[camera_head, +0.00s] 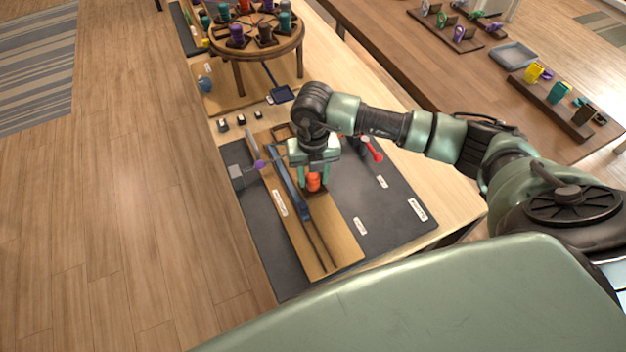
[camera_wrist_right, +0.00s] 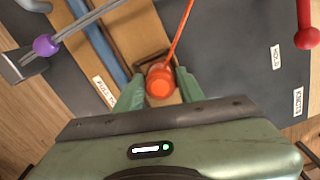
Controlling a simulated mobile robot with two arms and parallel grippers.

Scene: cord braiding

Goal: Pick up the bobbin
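An orange-red bobbin (camera_head: 313,182) stands in a small dark square holder on the wooden board over the dark mat. In the right wrist view the bobbin (camera_wrist_right: 160,82) sits between the fingers, with an orange cord running up from it. My right gripper (camera_head: 315,178) points down over the bobbin, one green finger on each side. The fingers (camera_wrist_right: 160,88) look open, with narrow gaps beside the bobbin. My left gripper is not in view.
A blue bar (camera_head: 287,186) runs along the board left of the bobbin. A purple ball (camera_head: 259,165) and a red-ended tool (camera_head: 373,151) lie nearby. A round wooden stand (camera_head: 256,43) with several bobbins stands behind. The mat's right front (camera_head: 395,215) is mostly clear.

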